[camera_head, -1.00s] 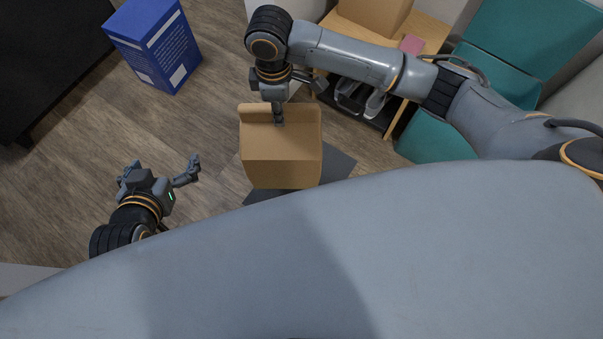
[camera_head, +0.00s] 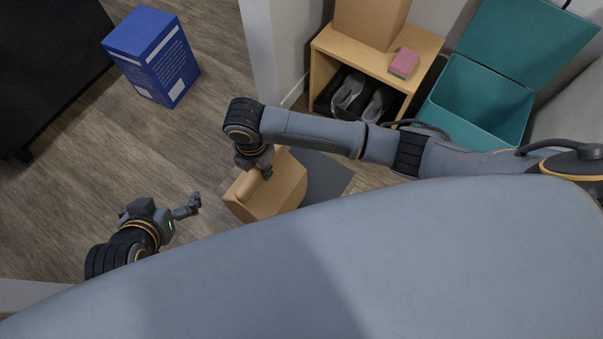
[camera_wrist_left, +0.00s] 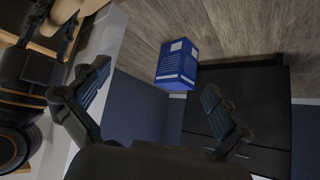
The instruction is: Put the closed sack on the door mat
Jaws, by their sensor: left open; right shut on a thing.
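The closed sack, a tan paper bag (camera_head: 283,187), is tilted in the head view. My right gripper (camera_head: 264,172) is shut on its upper edge. The dark grey door mat (camera_head: 327,177) lies on the floor. The sack overlaps its left part in the picture; whether they touch cannot be told. My body hides the mat's near side. My left gripper (camera_head: 178,211) is open and empty, to the left of the sack. Its two spread fingers also show in the left wrist view (camera_wrist_left: 157,82).
A blue box (camera_head: 155,58) stands on the wooden floor at upper left, near a dark cabinet (camera_head: 45,60). A wooden bench (camera_head: 420,62) holds a cardboard box (camera_head: 370,20) and a pink block (camera_head: 403,63), with shoes (camera_head: 350,90) below. An open teal chest (camera_head: 485,100) stands at right.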

